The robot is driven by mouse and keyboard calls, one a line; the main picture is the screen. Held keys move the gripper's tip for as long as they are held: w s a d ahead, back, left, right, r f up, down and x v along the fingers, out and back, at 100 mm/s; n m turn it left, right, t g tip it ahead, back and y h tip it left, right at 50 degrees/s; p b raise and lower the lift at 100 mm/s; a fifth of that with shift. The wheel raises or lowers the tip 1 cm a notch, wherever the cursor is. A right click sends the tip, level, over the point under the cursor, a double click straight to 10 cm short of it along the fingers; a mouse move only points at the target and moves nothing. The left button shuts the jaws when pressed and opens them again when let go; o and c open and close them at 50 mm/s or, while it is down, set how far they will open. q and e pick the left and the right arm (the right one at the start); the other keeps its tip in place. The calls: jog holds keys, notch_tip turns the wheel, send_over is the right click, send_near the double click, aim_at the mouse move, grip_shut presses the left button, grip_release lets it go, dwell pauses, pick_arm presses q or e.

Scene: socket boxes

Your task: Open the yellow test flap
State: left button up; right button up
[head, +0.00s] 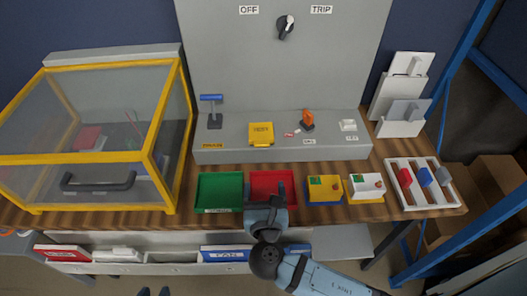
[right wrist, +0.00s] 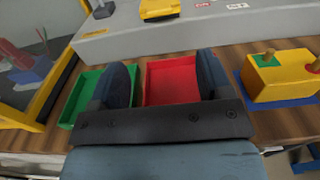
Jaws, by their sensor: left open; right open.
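The yellow test flap (head: 261,133) lies closed on the grey console, with "TEST" lettering on it. Its lower part shows at the top edge of the right wrist view (right wrist: 160,9). My right gripper (head: 266,197) is open and empty over the front of the red tray (head: 270,177). It is nearer the front than the flap and apart from it. In the right wrist view its two dark fingers (right wrist: 163,82) stand apart with the red tray showing between them.
A green tray (head: 219,190) stands left of the red one. A blue-topped lever (head: 213,105) and an orange switch (head: 307,119) flank the flap. A yellow-framed case (head: 160,130) stands at left. Yellow and white boxes (head: 365,188) stand at right.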

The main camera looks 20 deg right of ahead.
aim_at(262, 146)
jog(key=x, duration=1.3)
jog(key=shift+w, duration=0.2)
